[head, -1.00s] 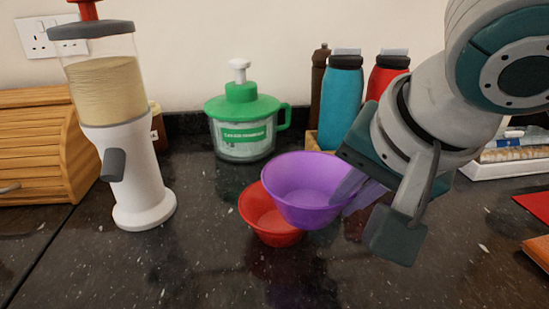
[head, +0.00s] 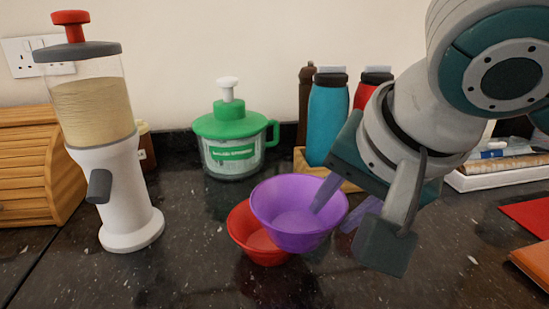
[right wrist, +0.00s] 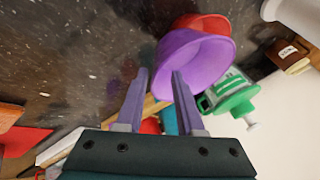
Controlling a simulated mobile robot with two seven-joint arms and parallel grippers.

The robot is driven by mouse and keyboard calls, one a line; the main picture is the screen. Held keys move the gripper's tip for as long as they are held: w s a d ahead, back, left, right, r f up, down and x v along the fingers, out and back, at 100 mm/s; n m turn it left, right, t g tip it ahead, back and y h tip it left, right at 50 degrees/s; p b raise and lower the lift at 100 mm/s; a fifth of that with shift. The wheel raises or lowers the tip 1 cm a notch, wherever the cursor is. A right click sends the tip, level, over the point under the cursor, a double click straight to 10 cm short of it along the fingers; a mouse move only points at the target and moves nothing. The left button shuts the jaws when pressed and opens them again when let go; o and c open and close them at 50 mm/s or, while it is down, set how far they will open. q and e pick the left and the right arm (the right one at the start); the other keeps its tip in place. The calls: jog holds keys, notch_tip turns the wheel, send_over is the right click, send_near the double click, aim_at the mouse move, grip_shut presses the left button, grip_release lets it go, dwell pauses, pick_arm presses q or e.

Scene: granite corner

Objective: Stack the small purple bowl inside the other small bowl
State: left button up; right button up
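The small purple bowl (head: 285,231) is right of and overlapping the small red bowl (head: 248,243), hiding part of its rim and interior. I cannot tell whether it touches or rests on the red bowl. My right gripper (head: 340,205) is open at the purple bowl's right rim, one finger over the inside and the other outside. In the right wrist view, the fingers (right wrist: 158,72) stand apart beside the purple bowl (right wrist: 205,62), with the red bowl (right wrist: 208,22) behind it. My left gripper is not in view.
A green-lidded container (head: 235,145), a blue bottle (head: 326,120) and a red bottle (head: 366,92) stand at the back. A white dispenser (head: 125,200) and a wooden bread box (head: 35,165) are at left. The front counter is clear.

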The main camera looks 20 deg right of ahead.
jog(key=d+p+v, duration=0.1)
jog(key=p+v, duration=0.5)
jog(key=v, duration=0.6)
jog(key=s+f+n+g, duration=0.2)
jog(key=s+f+n, duration=0.9)
jog(key=f+n, duration=0.1)
jog(key=shift+s+f+g+y, duration=0.3)
jog(key=shift+f+y, duration=0.05)
jog(key=shift+y, duration=0.05)
jog(key=shift+a+r, duration=0.1)
